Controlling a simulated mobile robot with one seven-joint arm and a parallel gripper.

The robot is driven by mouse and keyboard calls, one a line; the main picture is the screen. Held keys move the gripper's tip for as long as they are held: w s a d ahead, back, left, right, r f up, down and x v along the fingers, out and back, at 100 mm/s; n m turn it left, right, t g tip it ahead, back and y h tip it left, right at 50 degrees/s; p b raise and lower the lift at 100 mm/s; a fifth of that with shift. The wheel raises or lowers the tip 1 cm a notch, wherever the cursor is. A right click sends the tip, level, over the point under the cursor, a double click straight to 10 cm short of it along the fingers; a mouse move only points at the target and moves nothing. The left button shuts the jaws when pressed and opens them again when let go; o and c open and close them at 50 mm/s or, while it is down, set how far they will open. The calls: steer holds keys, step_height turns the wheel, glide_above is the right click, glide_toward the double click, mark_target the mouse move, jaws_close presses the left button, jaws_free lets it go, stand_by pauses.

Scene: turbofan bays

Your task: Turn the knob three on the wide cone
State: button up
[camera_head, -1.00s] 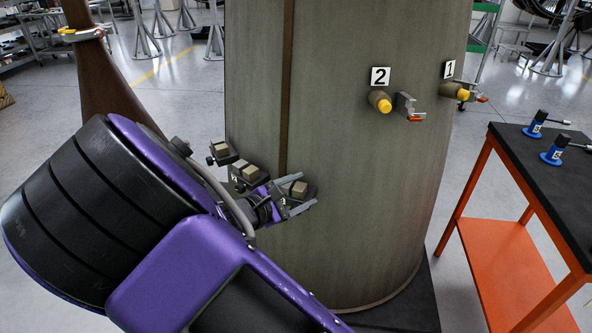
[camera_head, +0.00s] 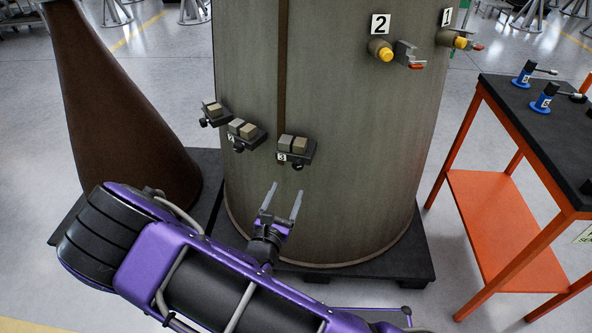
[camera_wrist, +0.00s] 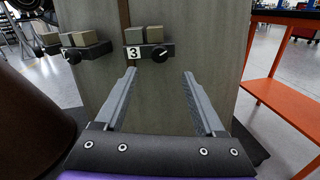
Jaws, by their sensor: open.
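The wide cone (camera_head: 350,190) is a large grey-brown body standing on a dark base. Its knob three is a small black round knob (camera_wrist: 160,54) with a light mark, beside the "3" label on a dark bracket (camera_head: 295,148) with two tan blocks on top. In the head view the knob (camera_head: 297,166) shows at the bracket's underside. My gripper (camera_head: 287,189) is open and empty, below the bracket and apart from it. In the wrist view its two fingers (camera_wrist: 159,73) point forward, with the knob beyond and between them, above.
Yellow-tipped fittings labelled 2 (camera_head: 382,51) and 1 (camera_head: 452,40) are higher up. A narrow brown cone (camera_head: 120,120) stands left; an orange-framed table (camera_head: 500,200) stands right.

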mark_target(297, 167)
steer(key=b+x, duration=0.1)
steer(key=x, duration=0.9)
steer(key=shift+c, duration=0.2)
jaws_close()
